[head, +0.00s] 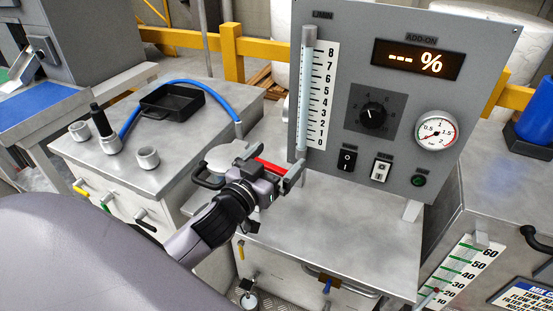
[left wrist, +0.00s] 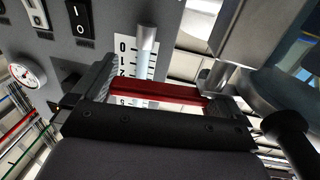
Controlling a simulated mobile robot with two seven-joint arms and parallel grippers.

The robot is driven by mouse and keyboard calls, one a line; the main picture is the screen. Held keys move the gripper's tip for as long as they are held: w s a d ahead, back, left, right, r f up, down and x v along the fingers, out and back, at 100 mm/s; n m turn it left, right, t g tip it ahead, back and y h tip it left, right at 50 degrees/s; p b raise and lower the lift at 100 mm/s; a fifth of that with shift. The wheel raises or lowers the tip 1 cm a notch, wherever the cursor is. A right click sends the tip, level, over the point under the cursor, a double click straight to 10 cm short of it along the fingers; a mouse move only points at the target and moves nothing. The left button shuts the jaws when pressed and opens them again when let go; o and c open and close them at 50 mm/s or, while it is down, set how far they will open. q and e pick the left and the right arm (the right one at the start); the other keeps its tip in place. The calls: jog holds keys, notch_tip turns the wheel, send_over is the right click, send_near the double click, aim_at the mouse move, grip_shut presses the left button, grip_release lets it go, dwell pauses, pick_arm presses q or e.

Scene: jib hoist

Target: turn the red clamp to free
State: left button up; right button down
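The red clamp (head: 270,166) shows as a short red bar just left of the foot of the upright grey tube (head: 307,95) on the panel. My left gripper (head: 268,167) is at the bar, with its fingers wide apart and one near each end. In the left wrist view the red clamp (left wrist: 160,92) runs across the gap between the fingers of my left gripper (left wrist: 165,95). Whether the fingers press on its ends cannot be told. The clamp's mount is hidden behind the gripper. My right gripper is not in view.
The grey panel (head: 465,50) carries a dial (head: 373,115), a round gauge (head: 436,131) and switches. A blue hose (head: 205,92), a black tray (head: 172,101) and cups stand on the left cabinet (head: 75,150). The bench top (head: 330,215) before the panel is mostly clear.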

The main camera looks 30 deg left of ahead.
aim_at(268, 168)
pick_arm(q)
jog(key=shift+s+d+b, duration=0.15)
jog(key=shift+s+b, duration=0.45)
jog(key=shift+s, duration=3)
